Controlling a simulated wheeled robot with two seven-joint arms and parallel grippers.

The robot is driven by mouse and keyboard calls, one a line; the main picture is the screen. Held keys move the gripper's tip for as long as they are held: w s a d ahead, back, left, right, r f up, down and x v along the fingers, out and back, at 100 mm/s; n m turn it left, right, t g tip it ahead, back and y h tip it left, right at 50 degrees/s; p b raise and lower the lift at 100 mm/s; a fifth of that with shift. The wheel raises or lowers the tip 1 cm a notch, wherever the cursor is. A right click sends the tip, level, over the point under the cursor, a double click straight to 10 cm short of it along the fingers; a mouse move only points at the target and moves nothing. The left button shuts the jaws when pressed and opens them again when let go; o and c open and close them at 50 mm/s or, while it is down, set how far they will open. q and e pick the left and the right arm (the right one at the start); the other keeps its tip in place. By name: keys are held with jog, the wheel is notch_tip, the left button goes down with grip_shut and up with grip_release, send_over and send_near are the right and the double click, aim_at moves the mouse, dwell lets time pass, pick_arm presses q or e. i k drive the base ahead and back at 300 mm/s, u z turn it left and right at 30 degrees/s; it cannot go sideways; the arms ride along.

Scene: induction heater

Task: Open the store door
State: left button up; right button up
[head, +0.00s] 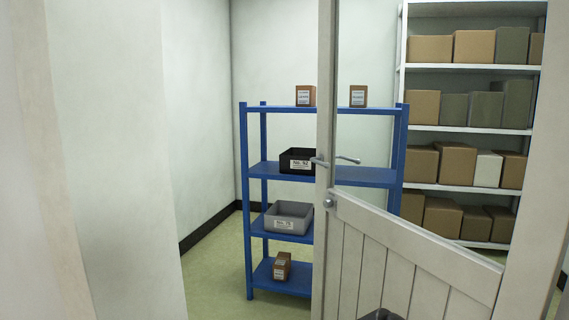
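The store door (400,250) is a pale door with a planked lower panel and a see-through upper part. It stands ajar, its free edge on the left and a clear gap between that edge and the wall on the left. A grey lever handle (319,162) sits on its free-edge stile, with another lever (348,160) showing beyond. A round lock (328,203) is below. Neither gripper can be made out. A small dark shape at the bottom edge, in front of the door panel, may be part of my arm; I cannot tell.
Beyond the door stands a blue shelf unit (248,190) with a black bin (297,160), a grey bin (288,217) and small cartons. A white rack (470,68) of boxes stands behind at right. Green floor (215,265) shows through the gap. A pale wall (110,160) is at left.

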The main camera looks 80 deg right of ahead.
aim_at(367, 258)
jog(key=k, duration=0.6)
jog(key=z, duration=2.3)
jog(key=i, duration=0.2)
jog(key=u, duration=0.2)
